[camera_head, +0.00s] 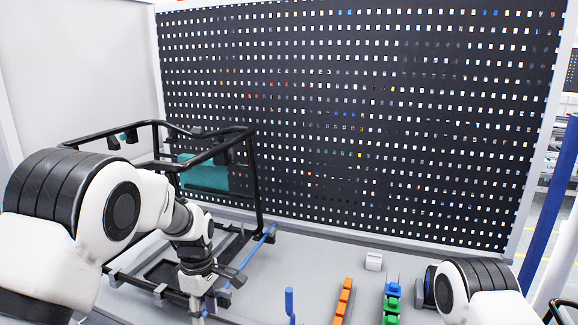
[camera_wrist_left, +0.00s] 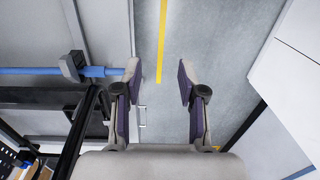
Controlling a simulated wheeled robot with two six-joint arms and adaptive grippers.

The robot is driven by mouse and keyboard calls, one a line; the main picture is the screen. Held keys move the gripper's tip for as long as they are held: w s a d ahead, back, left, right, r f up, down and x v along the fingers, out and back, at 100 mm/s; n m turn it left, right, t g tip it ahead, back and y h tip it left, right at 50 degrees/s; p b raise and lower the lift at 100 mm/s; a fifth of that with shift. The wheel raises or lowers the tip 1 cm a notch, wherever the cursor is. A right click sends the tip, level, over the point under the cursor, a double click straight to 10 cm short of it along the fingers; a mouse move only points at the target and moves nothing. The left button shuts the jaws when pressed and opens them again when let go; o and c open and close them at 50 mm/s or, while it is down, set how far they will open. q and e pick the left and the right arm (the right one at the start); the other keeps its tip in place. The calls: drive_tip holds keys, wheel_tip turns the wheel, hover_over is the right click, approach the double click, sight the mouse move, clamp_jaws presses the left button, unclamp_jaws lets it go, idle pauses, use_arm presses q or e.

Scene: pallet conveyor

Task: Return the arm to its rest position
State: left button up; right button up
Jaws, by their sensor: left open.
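My left arm (camera_head: 118,210) comes in from the left and reaches down beside a black frame rack (camera_head: 250,180). Its gripper is partly seen at the bottom of the head view, near the front of the rack. In the left wrist view my left gripper (camera_wrist_left: 158,76) is open, with its two purple-padded fingers apart and nothing between them. Grey floor with a yellow line shows beyond the fingers. My right arm (camera_head: 470,290) shows at the lower right, but its gripper is not visible.
A blue rod (camera_wrist_left: 30,71) with a grey clamp lies left of the fingers in the wrist view. Orange blocks (camera_head: 343,300) and green and blue blocks (camera_head: 392,303) stand in rows on the grey table. A black perforated panel (camera_head: 350,120) stands behind.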

use_arm(q)
drive_tip(key=s+a+f+g+b, duration=0.2)
drive_tip(key=s+f+g, duration=0.1)
drive_tip(key=s+f, duration=0.85)
drive_tip(key=s+a+f+g+b, duration=0.1)
drive_tip(key=s+a+f+g, duration=0.15)
drive_tip(key=s+f, duration=0.9)
drive_tip(key=s+a+f+m+t+b, duration=0.2)
drive_tip(key=s+f+m, duration=0.6)
drive_tip(key=s, duration=0.7)
drive_tip(key=w+m+t, duration=0.1)
drive_tip(key=m, duration=0.1)
drive_tip(key=w+m+t, duration=0.1)
drive_tip(key=w+m, duration=0.1)
drive_tip(key=w+m+t, duration=0.1)
drive_tip(key=t, duration=0.1)
drive_tip(key=shift+w+a+r+m+p, duration=0.2)
drive_tip(key=shift+w+m+p, duration=0.1)
drive_tip(key=shift+m, duration=0.1)
use_arm(e)
drive_tip(key=f, duration=0.5)
drive_tip(key=shift+w, duration=0.4)
use_arm(q)
drive_tip(key=shift+s, duration=0.1)
use_arm(e)
drive_tip(key=shift+s, duration=0.1)
